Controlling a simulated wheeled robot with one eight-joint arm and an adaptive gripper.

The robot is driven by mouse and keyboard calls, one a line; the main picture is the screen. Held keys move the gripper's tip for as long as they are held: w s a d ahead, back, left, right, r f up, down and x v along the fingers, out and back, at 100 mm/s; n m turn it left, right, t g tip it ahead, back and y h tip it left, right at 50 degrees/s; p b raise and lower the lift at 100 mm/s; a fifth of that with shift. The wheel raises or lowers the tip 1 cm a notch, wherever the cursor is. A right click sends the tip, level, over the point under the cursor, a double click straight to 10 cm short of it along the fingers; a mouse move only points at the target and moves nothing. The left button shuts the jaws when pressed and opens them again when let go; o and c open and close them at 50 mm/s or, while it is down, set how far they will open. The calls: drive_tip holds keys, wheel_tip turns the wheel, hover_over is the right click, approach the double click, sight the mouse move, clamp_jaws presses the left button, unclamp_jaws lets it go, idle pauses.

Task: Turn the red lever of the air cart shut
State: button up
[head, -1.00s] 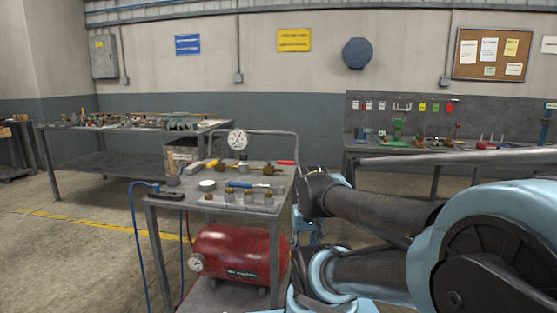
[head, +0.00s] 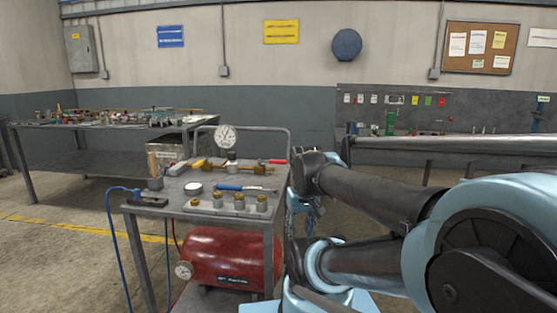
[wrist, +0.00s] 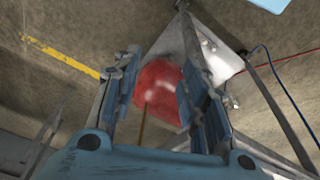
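The air cart (head: 165,208) stands left of centre in the head view, with a red tank (head: 235,262) on its lower level. The red lever (head: 276,162) lies at the right end of a brass pipe fitting (head: 248,167) on the cart top, near the rear handle rail. My gripper (head: 308,212) hangs just right of the cart, lower than the lever and partly hidden by my arm. In the wrist view my gripper (wrist: 160,65) is open and empty, with the red tank beyond its fingers. The lever cannot be made out there.
A pressure gauge (head: 225,136), a blue-handled tool (head: 243,188) and several brass fittings crowd the cart top. A blue hose (head: 112,230) hangs at its left. A cluttered bench (head: 75,127) stands behind left, another workbench (head: 390,145) behind right. Floor at left is clear.

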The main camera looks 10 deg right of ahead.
drive_tip(key=w+r+n, duration=0.3)
drive_tip(key=w+r, duration=0.6)
drive_tip(key=r, duration=0.1)
wheel_tip(320, 180, up, 16)
drive_tip(key=n+g, duration=0.2)
drive_tip(key=n, duration=0.8)
hover_over(272, 163)
drive_tip(key=d, duration=0.3)
drive_tip(key=f, duration=1.6)
drive_tip(key=shift+w+a+f, duration=0.15)
drive_tip(key=shift+w+f, duration=0.05)
drive_tip(key=shift+w, duration=0.05)
clamp_jaws()
